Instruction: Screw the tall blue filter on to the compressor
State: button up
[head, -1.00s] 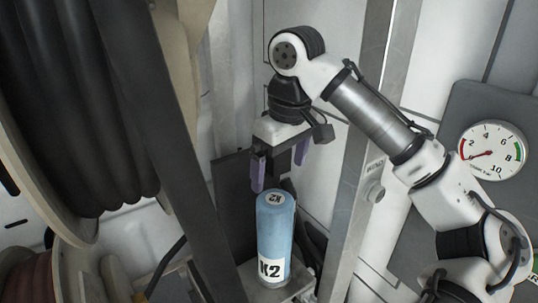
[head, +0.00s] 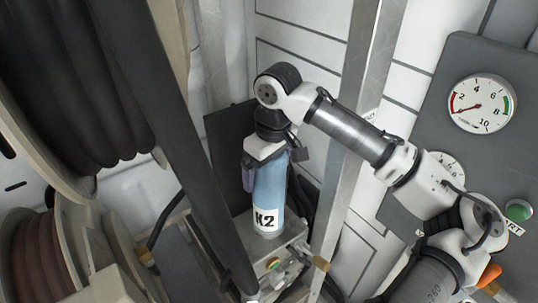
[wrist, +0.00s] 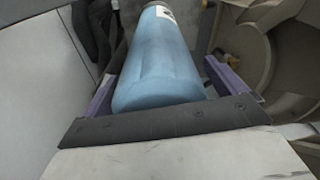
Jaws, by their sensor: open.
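The tall blue filter (head: 269,190), with a white K2 label, stands upright on a grey metal unit (head: 291,248), which looks like the compressor. Whether its thread is engaged cannot be seen. My gripper (head: 269,174) is over the filter's top, pointing down, with its purple fingers on either side of it. In the wrist view the filter (wrist: 160,62) lies between the two open fingers, and a small gap shows beside it. The filter's top end is close to the palm; its base is out of clear sight.
A dark slanted post (head: 178,130) stands close on the left, and a bright metal post (head: 352,125) on the right. Large hose reels (head: 75,95) fill the left side. A grey panel with a pressure gauge (head: 481,103) is at the right.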

jog(key=shift+f, duration=0.1)
jog(key=c, duration=1.4)
jog(key=m+p, duration=0.1)
jog(key=m, duration=0.2)
jog(key=shift+m+p, duration=0.35)
jog(key=shift+m, duration=0.55)
jog(key=o, duration=1.4)
jog(key=shift+o, duration=0.3)
notch_tip(320, 180, up, 6)
jog(key=p, duration=0.5)
jog(key=shift+p, duration=0.4)
